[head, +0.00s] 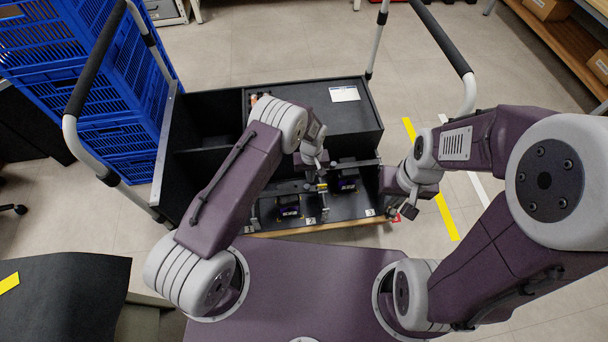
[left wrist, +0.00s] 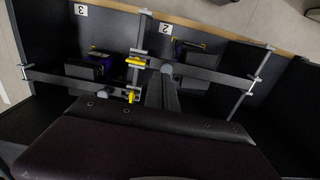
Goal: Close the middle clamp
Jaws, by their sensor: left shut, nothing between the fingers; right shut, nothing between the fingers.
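The middle clamp (head: 323,201) is a thin grey post with yellow parts, standing between the bays numbered 2 and 3 in the black cart. It also shows in the left wrist view (left wrist: 135,62), with one yellow piece near the post and another lower down. Grey bars meet near it from both sides. Whether its jaw is open or closed I cannot tell. My left gripper (head: 321,174) is shut and empty just above the clamp; its dark fingers (left wrist: 162,95) show beside the yellow parts. My right gripper (head: 404,212) is shut and empty off the cart's right front corner.
The black cart (head: 359,119) has deep compartments and a wooden front edge. Small dark blocks with purple labels (head: 290,211) sit in the bays. Two handrails (head: 440,38) rise at its sides. Blue crates (head: 110,85) stand at the left.

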